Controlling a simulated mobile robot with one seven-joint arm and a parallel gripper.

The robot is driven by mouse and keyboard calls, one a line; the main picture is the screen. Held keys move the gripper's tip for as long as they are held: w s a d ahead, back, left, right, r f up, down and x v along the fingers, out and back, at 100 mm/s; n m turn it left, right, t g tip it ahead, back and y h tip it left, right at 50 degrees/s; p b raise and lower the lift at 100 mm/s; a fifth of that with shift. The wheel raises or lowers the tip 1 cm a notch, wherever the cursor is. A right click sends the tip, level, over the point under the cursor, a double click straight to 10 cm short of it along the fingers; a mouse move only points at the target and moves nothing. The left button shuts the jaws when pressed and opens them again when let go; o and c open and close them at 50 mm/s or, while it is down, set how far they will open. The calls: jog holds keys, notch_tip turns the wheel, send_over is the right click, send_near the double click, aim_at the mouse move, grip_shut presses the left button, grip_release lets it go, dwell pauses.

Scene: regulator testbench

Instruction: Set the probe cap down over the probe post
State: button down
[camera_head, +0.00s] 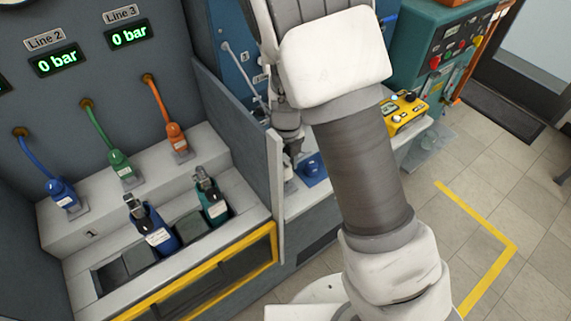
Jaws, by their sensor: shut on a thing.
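My gripper (291,147) shows small and partly hidden behind the grey divider panel and beside my arm, low over the bench to the right of the panel. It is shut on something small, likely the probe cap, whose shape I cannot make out. A blue block (313,169) with a rounded top sits on the bench just right of and below my gripper. I cannot tell whether it belongs to the probe post. The post itself is not clearly visible, and I cannot tell whether the cap touches it.
The grey divider panel (240,135) stands close left of my gripper. Left of it are a blue bottle (156,229), a teal bottle (211,202) and blue, green and orange hose connectors. A yellow control box (404,112) sits on the bench to the right. Floor at right is clear.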

jog(key=shift+f+b, duration=0.95)
jog(key=shift+f, duration=0.9)
dwell(0.4)
jog(key=shift+c, duration=1.3)
grip_release()
notch_tip(320, 180, up, 17)
jog(key=p, duration=0.3)
jog(key=shift+r, duration=0.2)
